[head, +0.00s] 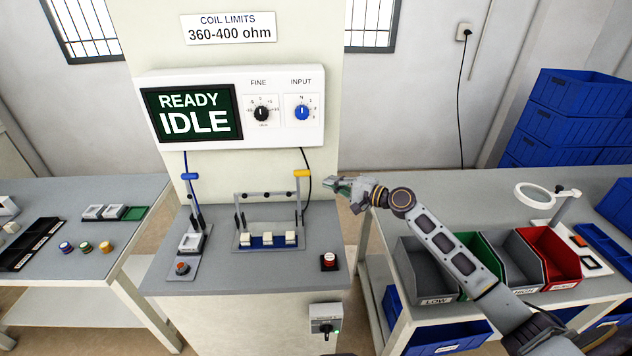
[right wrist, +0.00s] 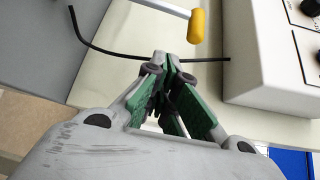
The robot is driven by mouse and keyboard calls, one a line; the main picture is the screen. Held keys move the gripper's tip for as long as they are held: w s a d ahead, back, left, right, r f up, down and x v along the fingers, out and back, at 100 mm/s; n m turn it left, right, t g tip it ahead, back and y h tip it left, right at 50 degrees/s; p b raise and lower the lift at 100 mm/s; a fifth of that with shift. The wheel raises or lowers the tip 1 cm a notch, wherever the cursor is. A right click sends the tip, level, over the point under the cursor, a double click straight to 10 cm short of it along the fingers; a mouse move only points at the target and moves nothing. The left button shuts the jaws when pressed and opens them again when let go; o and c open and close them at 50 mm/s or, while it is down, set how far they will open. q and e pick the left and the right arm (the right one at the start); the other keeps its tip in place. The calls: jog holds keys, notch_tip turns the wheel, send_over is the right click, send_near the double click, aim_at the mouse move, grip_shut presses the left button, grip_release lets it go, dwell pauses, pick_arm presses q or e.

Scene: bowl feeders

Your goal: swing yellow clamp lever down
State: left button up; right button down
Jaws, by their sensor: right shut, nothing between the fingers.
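The yellow clamp lever (head: 303,173) stands upright at the right end of the clamp frame, its yellow grip at the top of a grey arm. In the right wrist view the yellow grip (right wrist: 197,26) is just beyond the fingertips and apart from them. My right gripper (head: 330,184) is shut and empty, to the right of the lever and slightly below its grip. In the right wrist view its green-padded fingers (right wrist: 168,62) meet at the tips. The clamp frame's bar (head: 266,194) is above a blue fixture (head: 263,240) with white blocks. My left gripper is not in view.
A blue-handled lever (head: 189,176) stands to the left on the same bench. A red button (head: 329,261) is at the bench's right front. A black cable (head: 308,165) hangs behind the yellow lever. The panel (head: 235,105) shows READY IDLE. Bins (head: 428,268) stand on the right table.

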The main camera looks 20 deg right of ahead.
jog(key=shift+w, duration=0.1)
jog(key=shift+x, duration=4.9)
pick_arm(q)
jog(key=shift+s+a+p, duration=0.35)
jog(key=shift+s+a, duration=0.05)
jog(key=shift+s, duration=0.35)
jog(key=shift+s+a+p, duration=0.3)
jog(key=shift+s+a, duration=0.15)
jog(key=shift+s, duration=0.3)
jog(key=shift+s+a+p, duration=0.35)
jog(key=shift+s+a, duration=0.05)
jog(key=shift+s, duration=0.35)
pick_arm(e)
jog(key=shift+s+a+r, duration=0.1)
jog(key=shift+s+a, duration=0.1)
jog(key=shift+s, duration=0.45)
jog(key=shift+s+a+r, duration=0.1)
jog(key=shift+s+a, duration=0.1)
jog(key=shift+s, duration=0.5)
jog(key=shift+s+a+r, duration=0.15)
jog(key=shift+s+a, duration=0.05)
jog(key=shift+s, duration=0.45)
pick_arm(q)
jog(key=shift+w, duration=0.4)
